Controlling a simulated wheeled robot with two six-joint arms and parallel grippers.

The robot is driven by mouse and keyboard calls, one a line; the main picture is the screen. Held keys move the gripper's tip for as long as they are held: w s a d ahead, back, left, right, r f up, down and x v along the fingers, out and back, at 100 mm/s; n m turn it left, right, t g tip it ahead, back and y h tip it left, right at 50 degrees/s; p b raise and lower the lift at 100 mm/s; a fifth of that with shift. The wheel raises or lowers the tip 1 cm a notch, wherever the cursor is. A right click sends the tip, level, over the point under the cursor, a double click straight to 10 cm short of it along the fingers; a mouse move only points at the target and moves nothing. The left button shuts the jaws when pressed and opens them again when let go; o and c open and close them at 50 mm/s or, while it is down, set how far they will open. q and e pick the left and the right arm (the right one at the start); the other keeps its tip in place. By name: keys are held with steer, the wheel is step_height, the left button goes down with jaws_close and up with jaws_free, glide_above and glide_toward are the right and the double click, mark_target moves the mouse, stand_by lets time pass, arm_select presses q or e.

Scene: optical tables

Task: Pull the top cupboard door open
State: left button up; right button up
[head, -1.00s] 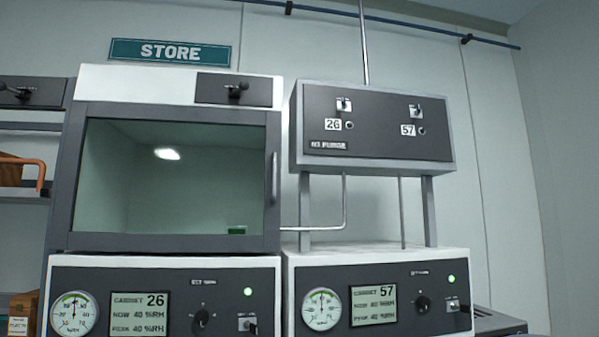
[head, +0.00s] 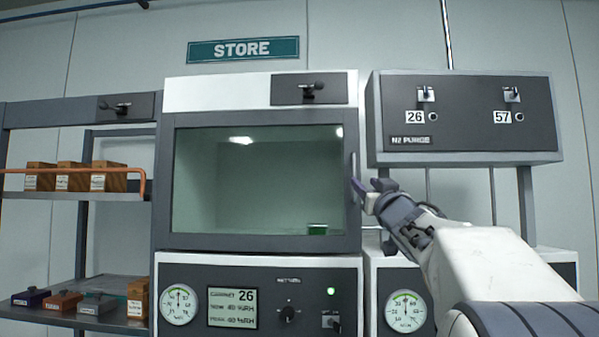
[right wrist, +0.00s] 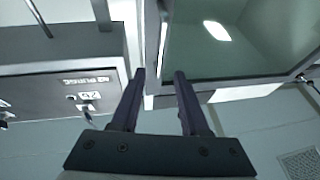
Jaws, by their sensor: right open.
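The top cupboard door (head: 265,241) is a dark grey frame around a large glass pane, and it looks shut. Its upright bar handle (head: 354,178) is on the right edge of the frame. My right gripper (head: 362,190) is open at the handle's lower part. In the right wrist view, which looks upside down, the two fingers (right wrist: 160,74) are apart, with the handle (right wrist: 163,30) ahead of the gap between them. I cannot tell whether they touch it. My left gripper is out of view.
The N2 purge box (head: 460,115) stands on posts close to the right of the cupboard. A control panel (head: 262,315) marked 26 is below the door. A shelf with wooden blocks (head: 73,176) and an orange rail (head: 110,195) stands at left.

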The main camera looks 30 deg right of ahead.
mark_target(355, 174)
steer(key=p+x, duration=0.3)
steer(key=x, duration=0.4)
steer(key=shift+w+d+r+p, duration=0.1)
steer(key=shift+w+r+p, duration=0.1)
steer(key=shift+w+p, duration=0.15)
steer(key=shift+w+d+p, duration=0.2)
steer(key=shift+w+p, duration=0.1)
steer(key=shift+w, duration=0.25)
jaws_close()
stand_by(0.5)
